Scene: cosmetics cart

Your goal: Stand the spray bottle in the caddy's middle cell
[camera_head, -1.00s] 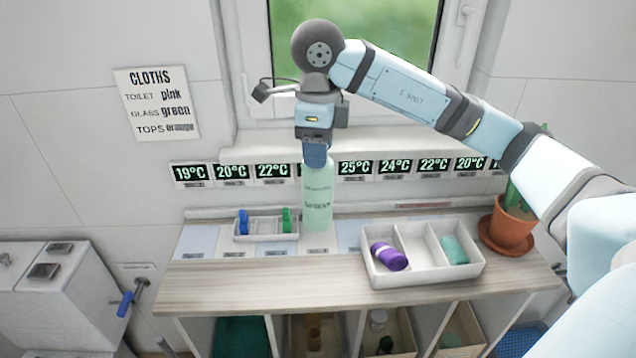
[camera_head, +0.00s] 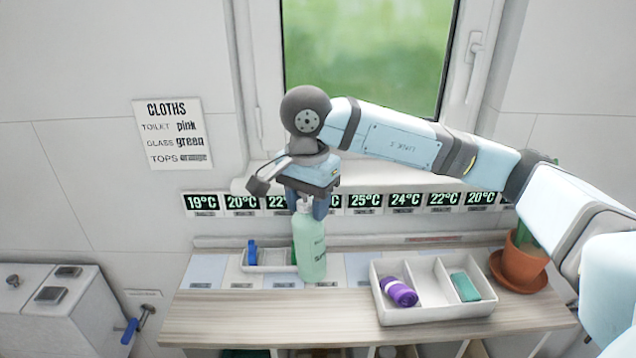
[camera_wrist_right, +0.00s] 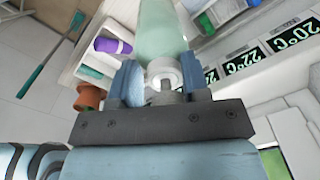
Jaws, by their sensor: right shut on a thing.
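The spray bottle (camera_head: 312,251) is pale green with a white top and hangs upright, slightly tilted, from my right gripper (camera_head: 307,207). The gripper is shut on its top. In the right wrist view the bottle (camera_wrist_right: 162,28) extends away between the blue fingers (camera_wrist_right: 164,84). The white caddy (camera_head: 437,312) stands to the right of the bottle on the wooden top. Its left cell holds a purple roll (camera_head: 398,292), its middle cell is empty, and its right cell holds a teal block (camera_head: 465,287). My left gripper is not in view.
A small white tray (camera_head: 262,270) with a blue item (camera_head: 252,252) stands behind and left of the bottle. A potted plant (camera_head: 519,262) stands right of the caddy. Temperature displays (camera_head: 366,202) line the wall behind. The counter's left front (camera_head: 230,315) is clear.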

